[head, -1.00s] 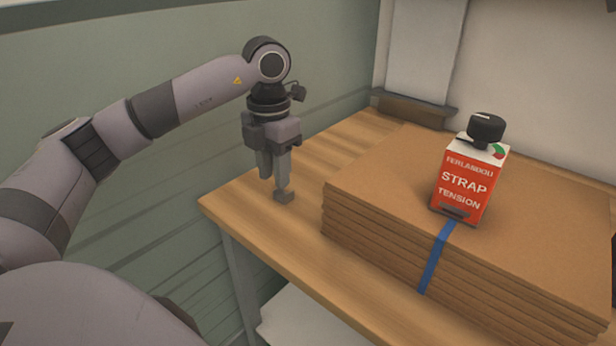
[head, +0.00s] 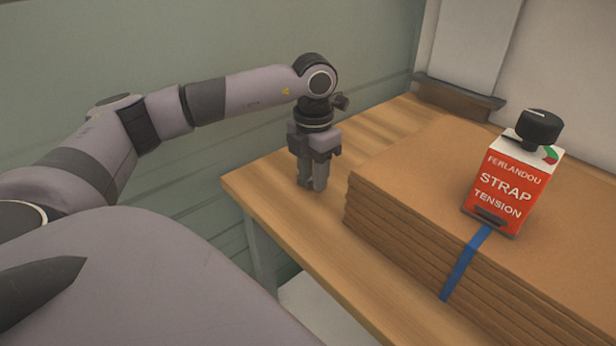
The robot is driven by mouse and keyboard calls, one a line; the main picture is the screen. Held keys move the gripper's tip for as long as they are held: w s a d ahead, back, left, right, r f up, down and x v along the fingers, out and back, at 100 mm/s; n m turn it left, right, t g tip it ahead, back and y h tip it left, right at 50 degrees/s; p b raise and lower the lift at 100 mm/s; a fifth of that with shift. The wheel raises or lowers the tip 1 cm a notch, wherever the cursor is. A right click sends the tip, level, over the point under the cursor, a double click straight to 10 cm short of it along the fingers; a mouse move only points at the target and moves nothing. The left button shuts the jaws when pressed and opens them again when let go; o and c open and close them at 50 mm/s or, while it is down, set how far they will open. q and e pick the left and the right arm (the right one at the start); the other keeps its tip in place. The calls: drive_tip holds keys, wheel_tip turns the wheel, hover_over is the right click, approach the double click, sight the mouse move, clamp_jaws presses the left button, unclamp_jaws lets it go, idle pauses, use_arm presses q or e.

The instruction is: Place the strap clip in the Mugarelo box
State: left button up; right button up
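My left gripper (head: 312,184) points down over the left end of the wooden table, left of the stack of brown boards. Its fingers look close together, but from this angle I cannot tell whether they are shut or hold anything. I cannot make out a strap clip. No box marked Mugarelo is in view. The one box I see is red and white, reads "FERLANDOU STRAP TENSION" (head: 505,190), and has a black knob (head: 538,128) on top. It stands on the stack above a blue strap (head: 464,265). My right gripper is out of view.
The stack of brown boards (head: 410,165) fills the middle and right of the wooden table (head: 290,228). Bare tabletop shows along its left and front. A green panelled wall (head: 200,45) stands behind, with a dark ledge (head: 458,98) at the back.

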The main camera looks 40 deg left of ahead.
use_arm(q)
clamp_jaws()
drive_tip(key=shift+r, duration=0.1)
